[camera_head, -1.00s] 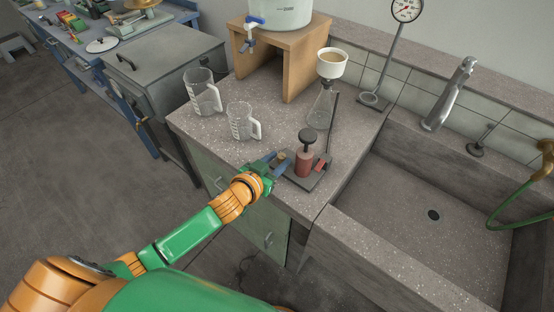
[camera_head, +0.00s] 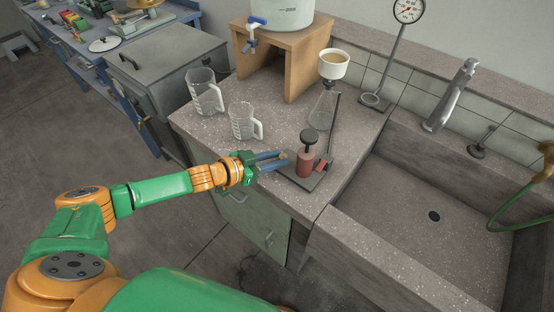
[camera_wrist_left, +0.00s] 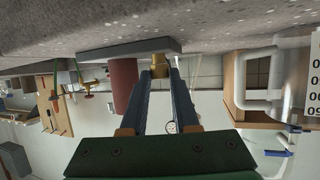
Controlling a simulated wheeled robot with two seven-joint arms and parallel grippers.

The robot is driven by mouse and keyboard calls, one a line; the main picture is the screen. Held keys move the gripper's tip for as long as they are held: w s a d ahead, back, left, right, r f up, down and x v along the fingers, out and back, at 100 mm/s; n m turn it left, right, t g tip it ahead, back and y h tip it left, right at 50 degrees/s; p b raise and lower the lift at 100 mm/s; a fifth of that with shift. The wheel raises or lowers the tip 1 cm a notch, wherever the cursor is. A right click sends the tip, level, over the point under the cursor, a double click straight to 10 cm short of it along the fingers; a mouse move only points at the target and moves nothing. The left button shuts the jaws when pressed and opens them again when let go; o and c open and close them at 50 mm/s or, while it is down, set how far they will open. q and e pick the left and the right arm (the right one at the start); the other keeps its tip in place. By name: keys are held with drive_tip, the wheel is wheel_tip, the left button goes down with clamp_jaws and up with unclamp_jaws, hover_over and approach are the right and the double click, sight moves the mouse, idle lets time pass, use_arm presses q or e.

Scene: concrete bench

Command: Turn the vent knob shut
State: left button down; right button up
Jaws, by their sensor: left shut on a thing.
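The small brass vent knob (camera_wrist_left: 160,71) sits on the dark base plate (camera_head: 307,183) of a hand pump with a red cylinder (camera_head: 304,163) and a black top knob (camera_head: 309,137). My left gripper (camera_head: 284,158) reaches in from the left, low over the bench's front edge. In the left wrist view its two blue-grey fingers (camera_wrist_left: 161,76) are closed on the brass knob from either side. The red cylinder (camera_wrist_left: 123,82) is just beside the fingers there. In the head view the fingers mostly hide the knob. My right gripper is in neither view.
Two clear measuring jugs (camera_head: 203,92) (camera_head: 243,122) stand left of the pump. A flask with a white funnel (camera_head: 333,64) stands behind it. The sink (camera_head: 420,215) lies to the right. A wooden stand (camera_head: 275,55) holds a white container at the back.

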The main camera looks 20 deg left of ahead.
use_arm(q)
drive_tip(key=shift+w+a+m+g+h+b, duration=0.15)
drive_tip(key=shift+m+g+h+b, duration=0.15)
drive_tip(key=shift+m+h, duration=0.2)
drive_tip(key=shift+w+a+m+g+h+b, duration=0.1)
drive_tip(key=shift+w+m+g+h+b, duration=0.15)
drive_tip(key=shift+m+h, duration=0.2)
drive_tip(key=m+g+h+b, duration=0.1)
drive_tip(key=m+g+b, duration=0.1)
drive_tip(key=b, duration=0.2)
drive_tip(key=m+g+h+b, duration=0.1)
drive_tip(key=m+g+b, duration=0.1)
drive_tip(key=b, duration=0.2)
drive_tip(key=m+g+h+b, duration=0.1)
drive_tip(key=m+g+b, duration=0.1)
drive_tip(key=b, duration=0.3)
drive_tip(key=shift+w+a+f+g+h, duration=0.25)
drive_tip(key=shift+w+f, duration=0.1)
drive_tip(key=shift+f, duration=0.05)
drive_tip(key=shift+r+m+g+b, duration=0.3)
drive_tip(key=shift+r+m+b, duration=0.05)
drive_tip(key=shift+b, duration=0.45)
drive_tip(key=c, duration=0.6)
unclamp_jaws()
drive_tip(key=shift+d, duration=0.2)
drive_tip(key=shift+c, duration=0.2)
